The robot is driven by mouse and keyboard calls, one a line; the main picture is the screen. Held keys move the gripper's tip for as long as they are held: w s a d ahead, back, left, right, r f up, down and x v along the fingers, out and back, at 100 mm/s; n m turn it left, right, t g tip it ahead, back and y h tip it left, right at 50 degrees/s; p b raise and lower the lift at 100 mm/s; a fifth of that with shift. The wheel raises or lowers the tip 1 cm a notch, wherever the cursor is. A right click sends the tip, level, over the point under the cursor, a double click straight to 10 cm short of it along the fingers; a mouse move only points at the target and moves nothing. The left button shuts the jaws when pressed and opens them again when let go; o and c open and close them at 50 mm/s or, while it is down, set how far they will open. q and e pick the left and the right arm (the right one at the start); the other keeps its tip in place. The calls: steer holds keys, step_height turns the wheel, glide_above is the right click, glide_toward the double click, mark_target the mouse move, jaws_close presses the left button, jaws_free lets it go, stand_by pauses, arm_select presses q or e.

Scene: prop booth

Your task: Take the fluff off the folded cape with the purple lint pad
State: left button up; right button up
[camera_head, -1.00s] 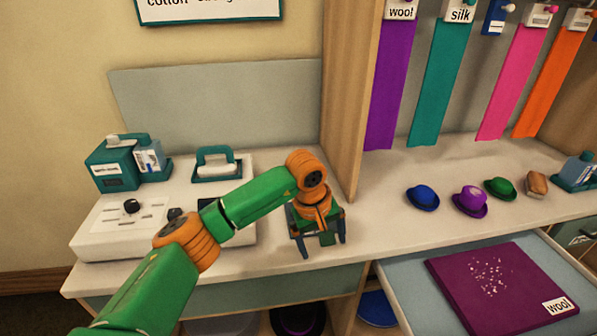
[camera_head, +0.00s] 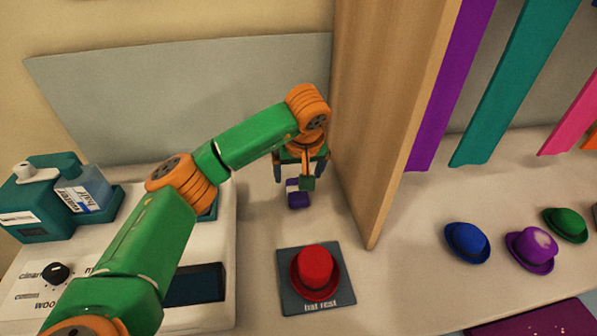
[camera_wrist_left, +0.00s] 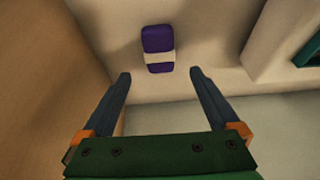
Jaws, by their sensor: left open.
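The purple lint pad (camera_head: 298,199) with a white band lies on the counter left of the wooden partition. It also shows in the left wrist view (camera_wrist_left: 158,40), just beyond the fingertips. My left gripper (camera_head: 301,180) is open and empty, close to the pad. In the left wrist view its fingers (camera_wrist_left: 160,75) stand apart, one toward each side of the pad, with the pad not between them. The folded purple cape (camera_head: 540,322) is mostly cut off at the lower right edge, with a few pale specks showing. My right gripper is not in view.
The wooden partition (camera_head: 385,120) rises close to the right of my left gripper. A red hat (camera_head: 316,270) sits on a dark hat rest (camera_head: 290,302) in front. A white control unit (camera_head: 215,255) stands left. Blue, purple and green hats lie right of the partition.

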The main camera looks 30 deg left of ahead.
mark_target(297, 190)
arm_select(q)
steer(key=shift+w+a+f, duration=0.1)
steer(key=shift+w+f, duration=0.05)
steer(key=shift+f, duration=0.55)
steer(key=p+x, duration=0.1)
steer(key=x, duration=0.3)
steer(key=shift+f, duration=0.45)
steer(key=shift+s+r, duration=0.1)
steer(key=shift+s, duration=0.1)
steer(key=c, duration=1.5)
